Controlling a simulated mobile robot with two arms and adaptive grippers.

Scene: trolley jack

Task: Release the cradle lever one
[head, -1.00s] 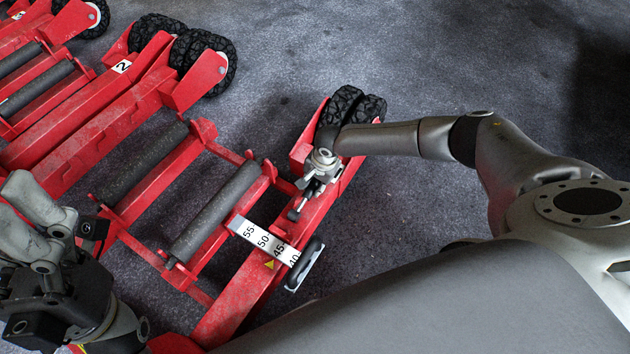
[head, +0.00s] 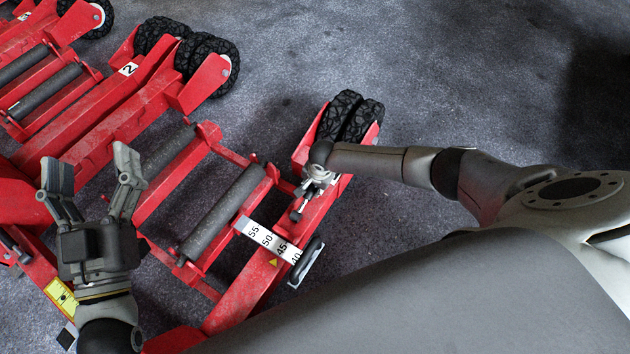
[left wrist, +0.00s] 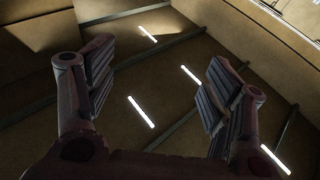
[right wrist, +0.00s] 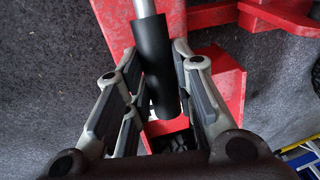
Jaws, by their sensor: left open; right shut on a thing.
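The cradle lever has a black cylindrical grip (right wrist: 152,60) on a silver rod in the right wrist view. My right gripper (right wrist: 154,80) is shut on that grip, with fingers along both sides. In the head view my right gripper (head: 314,184) is at the red side beam of the near jack, just in front of the wheels, and largely hides the lever. My left gripper (head: 88,165) is open and empty, raised above the jack's left side with fingers pointing up the picture. Its open fingers (left wrist: 155,65) also show in the left wrist view.
The grey floor at upper right is clear.

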